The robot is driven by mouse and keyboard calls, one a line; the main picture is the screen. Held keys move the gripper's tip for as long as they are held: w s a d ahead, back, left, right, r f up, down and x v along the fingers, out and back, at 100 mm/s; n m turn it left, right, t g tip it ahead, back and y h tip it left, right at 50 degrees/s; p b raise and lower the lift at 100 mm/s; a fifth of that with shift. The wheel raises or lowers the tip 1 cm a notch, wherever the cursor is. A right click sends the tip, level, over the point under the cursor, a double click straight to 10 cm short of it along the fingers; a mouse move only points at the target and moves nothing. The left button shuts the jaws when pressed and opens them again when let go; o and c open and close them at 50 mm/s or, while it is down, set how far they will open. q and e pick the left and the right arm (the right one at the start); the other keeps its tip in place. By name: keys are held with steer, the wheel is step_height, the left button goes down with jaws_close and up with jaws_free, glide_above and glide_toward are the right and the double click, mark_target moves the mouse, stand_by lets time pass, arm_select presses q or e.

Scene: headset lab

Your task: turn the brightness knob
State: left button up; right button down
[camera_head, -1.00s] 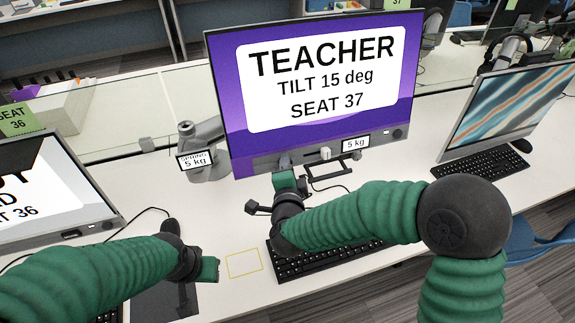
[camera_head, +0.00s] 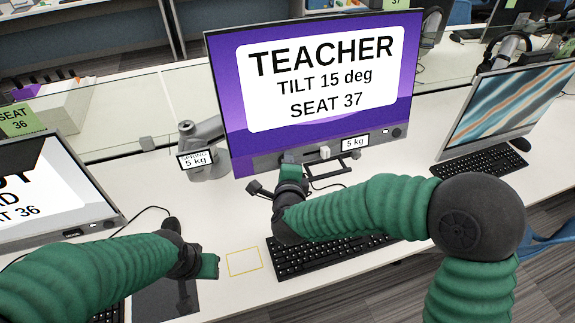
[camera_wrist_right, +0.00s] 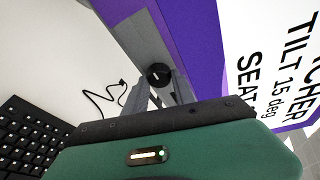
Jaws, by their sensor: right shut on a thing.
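The brightness knob (camera_wrist_right: 158,75) is a small black round knob with a white mark, on the grey lower bezel of the purple TEACHER monitor (camera_head: 228,120). My right gripper (camera_wrist_right: 163,88) is shut on the knob, with one grey finger on each side of it. In the head view my right gripper (camera_head: 290,164) is at the lower left bezel and hides the knob. My left gripper (camera_head: 212,266) is low over the desk, away from the monitor; its fingers cannot be made out.
A keyboard (camera_head: 330,255) lies below my right arm. A grey spring arm (camera_head: 205,150) with a 5 kg label stands left of the monitor. Other monitors stand left (camera_head: 60,205) and right (camera_head: 510,105). A yellow outlined square (camera_head: 244,262) marks bare desk.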

steer(key=shift+r, duration=0.1)
steer(key=c, duration=1)
jaws_free()
steer(key=shift+a, duration=0.1)
steer(key=shift+c, duration=0.2)
steer(key=p+v, duration=0.6)
steer(key=v, duration=1)
steer(key=shift+s, duration=0.35)
